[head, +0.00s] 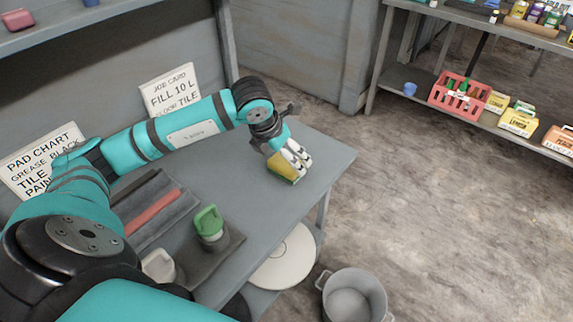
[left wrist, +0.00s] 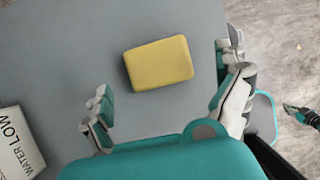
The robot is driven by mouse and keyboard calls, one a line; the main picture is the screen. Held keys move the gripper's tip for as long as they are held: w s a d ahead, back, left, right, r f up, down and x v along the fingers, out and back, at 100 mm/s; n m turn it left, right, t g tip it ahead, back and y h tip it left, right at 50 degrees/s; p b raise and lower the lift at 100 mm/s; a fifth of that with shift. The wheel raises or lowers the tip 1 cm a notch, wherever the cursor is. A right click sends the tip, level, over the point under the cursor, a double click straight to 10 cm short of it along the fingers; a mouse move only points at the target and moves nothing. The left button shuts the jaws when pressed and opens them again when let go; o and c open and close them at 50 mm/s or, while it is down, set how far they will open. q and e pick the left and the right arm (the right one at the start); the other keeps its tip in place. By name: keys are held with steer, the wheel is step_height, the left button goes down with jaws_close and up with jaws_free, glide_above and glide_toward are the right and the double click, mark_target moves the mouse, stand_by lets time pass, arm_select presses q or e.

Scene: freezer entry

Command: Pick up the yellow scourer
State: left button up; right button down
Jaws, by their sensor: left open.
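The yellow scourer (head: 281,169) lies flat on the grey table (head: 325,165) near its far right end. In the left wrist view the scourer (left wrist: 158,63) is a plain yellow block with rounded corners. My left gripper (head: 292,163) is over the scourer and partly hides it in the head view. In the left wrist view the left gripper (left wrist: 167,80) is open, with its fingers apart on either side of the scourer. Neither finger appears to touch it there. A small teal and dark part (left wrist: 300,115) at the right edge looks like my right gripper; its jaws are unclear.
A green-topped item (head: 208,222) stands on a dark mat on the table, beside a tray with a red bar (head: 153,211). Signs (head: 170,90) lean at the back. A grey bucket (head: 354,300) stands on the floor. A shelf with a red crate (head: 458,97) is far right.

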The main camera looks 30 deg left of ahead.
mark_target(286, 162)
arm_select(q)
steer(key=p+x, duration=0.1)
steer(key=x, duration=0.4)
steer(key=shift+a+f, duration=0.15)
steer(key=shift+a, duration=0.05)
steer(key=c, duration=1)
